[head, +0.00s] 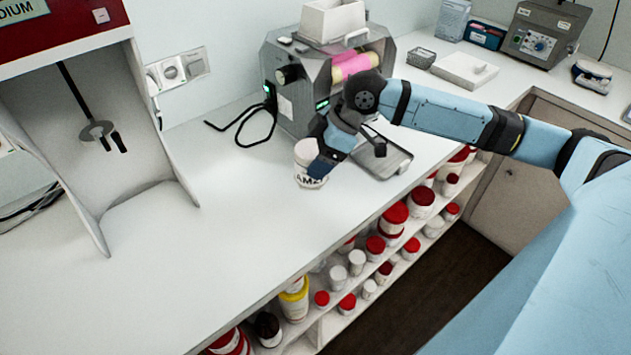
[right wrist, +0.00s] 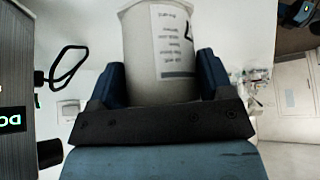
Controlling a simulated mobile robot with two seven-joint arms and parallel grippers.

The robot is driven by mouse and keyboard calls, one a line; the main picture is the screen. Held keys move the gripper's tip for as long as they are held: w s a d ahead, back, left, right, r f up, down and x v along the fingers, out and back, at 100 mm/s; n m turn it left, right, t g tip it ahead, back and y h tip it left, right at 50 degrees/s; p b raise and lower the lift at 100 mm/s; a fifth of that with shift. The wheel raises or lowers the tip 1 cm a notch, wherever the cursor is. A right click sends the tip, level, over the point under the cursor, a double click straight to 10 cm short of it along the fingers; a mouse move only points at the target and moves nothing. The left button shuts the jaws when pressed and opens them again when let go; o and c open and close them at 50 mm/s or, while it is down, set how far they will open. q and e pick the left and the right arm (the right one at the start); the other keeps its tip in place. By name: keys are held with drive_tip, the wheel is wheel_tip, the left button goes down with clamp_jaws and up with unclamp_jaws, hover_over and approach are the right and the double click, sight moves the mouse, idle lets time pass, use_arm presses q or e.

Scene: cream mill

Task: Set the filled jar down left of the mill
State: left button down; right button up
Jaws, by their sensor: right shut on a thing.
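The white jar (head: 308,163) with dark lettering is at the front left of the mill, over the white counter. My right gripper (head: 322,165) is shut on it. In the right wrist view the jar (right wrist: 160,50) stands between both fingers, with a printed label on its side. Whether its base touches the counter I cannot tell, and its contents are hidden. The mill (head: 290,88) is a grey machine with pink and yellow rollers and a white hopper on top, partly hidden by my right arm. My left gripper is not in view.
A red-topped cabinet (head: 115,130) with a stirrer stands at the left. Shelves of red- and white-lidded jars (head: 375,245) sit below the counter's front edge. The counter (head: 215,235) between is clear.

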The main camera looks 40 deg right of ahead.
sight(316, 181)
drive_tip(key=shift+f, duration=3.6)
drive_tip(key=o, duration=0.9)
drive_tip(key=shift+f, duration=0.15)
drive_tip(key=v, duration=1.2)
